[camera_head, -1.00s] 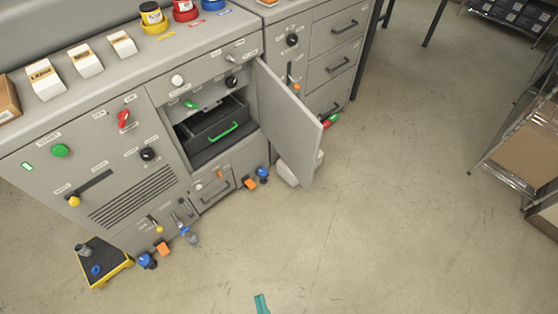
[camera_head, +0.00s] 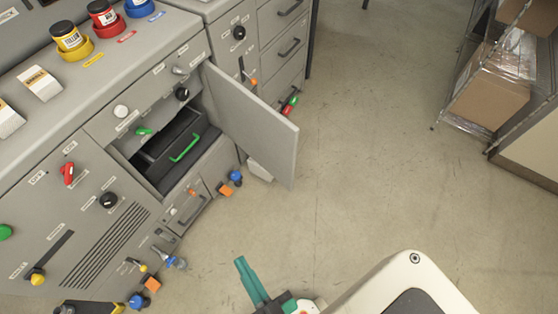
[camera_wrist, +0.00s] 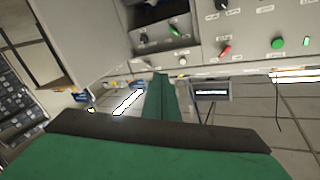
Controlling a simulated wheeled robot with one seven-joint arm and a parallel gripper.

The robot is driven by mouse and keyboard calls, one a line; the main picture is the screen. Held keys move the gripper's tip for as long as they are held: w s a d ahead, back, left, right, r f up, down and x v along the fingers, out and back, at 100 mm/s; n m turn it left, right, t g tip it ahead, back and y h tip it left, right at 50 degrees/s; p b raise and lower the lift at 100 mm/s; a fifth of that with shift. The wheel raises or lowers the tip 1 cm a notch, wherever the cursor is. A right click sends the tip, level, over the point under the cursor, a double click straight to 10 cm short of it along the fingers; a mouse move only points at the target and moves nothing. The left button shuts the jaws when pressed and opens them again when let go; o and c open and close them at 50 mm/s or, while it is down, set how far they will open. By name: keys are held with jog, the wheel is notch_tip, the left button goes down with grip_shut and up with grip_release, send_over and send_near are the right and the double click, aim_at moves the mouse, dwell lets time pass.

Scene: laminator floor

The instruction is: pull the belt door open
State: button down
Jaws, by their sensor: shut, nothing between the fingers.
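A grey cabinet door (camera_head: 252,125) stands swung open on its right-hand hinge, beside an open bay in the machine front. I cannot read a label on it, so I cannot tell for sure that it is the belt door. Inside the bay is a black drawer (camera_head: 165,150) with a green handle (camera_head: 186,148). The door also shows at the left in the wrist view (camera_wrist: 75,40). My teal gripper (camera_head: 243,264) is shut and empty over the floor, apart from the door and in front of the cabinet. Its fingers also show in the wrist view (camera_wrist: 160,85).
The grey machine front carries knobs, levers and a vent grille (camera_head: 110,245). Below the bay is a small panel with a handle (camera_head: 187,210). Coloured blocks stick out near the floor. Ink jars (camera_head: 72,40) stand on top. A wire shelf (camera_head: 480,95) stands at right; the floor between is clear.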

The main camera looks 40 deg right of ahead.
jog(key=w+d+f+m+t+h, duration=0.1)
jog(key=w+d+m+t+h, duration=0.2)
jog(key=w+d+m+h, duration=0.7)
jog(key=n+g+h, duration=0.7)
jog(key=n+g, duration=1)
jog(key=n, duration=1.8)
send_near(289, 160)
jog(key=x, duration=0.5)
jog(key=shift+w, duration=0.25)
jog(key=shift+d+g, duration=0.3)
jog(key=shift+d, duration=0.5)
